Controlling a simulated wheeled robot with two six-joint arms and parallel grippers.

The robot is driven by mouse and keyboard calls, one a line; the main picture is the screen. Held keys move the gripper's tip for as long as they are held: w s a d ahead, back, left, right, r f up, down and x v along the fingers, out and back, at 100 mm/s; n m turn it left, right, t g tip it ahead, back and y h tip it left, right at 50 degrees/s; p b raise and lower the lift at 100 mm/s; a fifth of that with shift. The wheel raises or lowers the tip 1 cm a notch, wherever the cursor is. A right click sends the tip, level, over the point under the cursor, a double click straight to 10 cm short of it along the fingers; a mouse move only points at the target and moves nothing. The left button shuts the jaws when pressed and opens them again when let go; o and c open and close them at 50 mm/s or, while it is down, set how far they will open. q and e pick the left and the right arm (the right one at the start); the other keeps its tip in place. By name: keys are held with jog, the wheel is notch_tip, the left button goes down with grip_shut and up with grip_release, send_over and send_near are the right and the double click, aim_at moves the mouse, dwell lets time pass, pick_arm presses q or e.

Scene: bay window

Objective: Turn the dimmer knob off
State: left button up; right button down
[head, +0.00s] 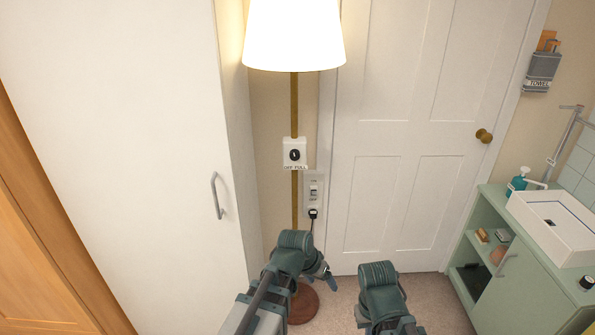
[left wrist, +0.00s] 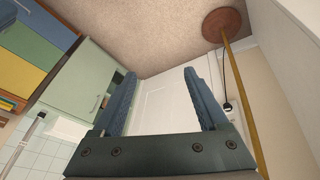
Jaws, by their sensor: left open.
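The dimmer knob (head: 295,155) is a small black knob on a white plate with an "OFF FULL" label, fixed on the brass pole of a floor lamp. The lampshade (head: 294,35) above it glows bright. My left gripper (head: 322,273) is low in front of the lamp, well below the knob and apart from it. In the left wrist view my left gripper (left wrist: 160,73) shows two blue fingers spread apart with nothing between them. The lamp pole (left wrist: 241,95) passes to their right there; the knob does not show. Only links of my right arm show in the head view.
A tall white cupboard (head: 130,150) stands close on the left. A wall socket (head: 313,190) with a black plug is right of the pole, beside a white door (head: 400,150). A green washstand (head: 530,270) with a basin stands at right.

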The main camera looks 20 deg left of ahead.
aim_at(295, 156)
pick_arm(q)
jog(key=w+r+t+h+b, duration=0.1)
jog(key=w+r+t, duration=0.4)
jog(key=w, duration=0.3)
jog(key=w+r+t+h+b, duration=0.15)
jog(key=w+r+t, duration=0.3)
jog(key=w, duration=0.45)
jog(key=w+a+r+n+t+y, duration=0.25)
jog(key=a+n+y, duration=0.2)
jog(key=a, duration=0.25)
jog(key=w+a+r+n+t+y, duration=0.25)
jog(key=a+r+n+y, duration=0.2)
jog(key=a, duration=0.25)
jog(key=shift+m+g+y, duration=0.35)
jog(key=shift+m+y, duration=0.1)
jog(key=shift+m, duration=0.05)
jog(key=x, duration=1.4)
jog(key=shift+w+d+f, duration=0.15)
jog(key=shift+d+f, duration=0.05)
pick_arm(e)
notch_tip(295, 156, down, 4)
jog(key=shift+f, duration=0.1)
pick_arm(q)
grip_shut()
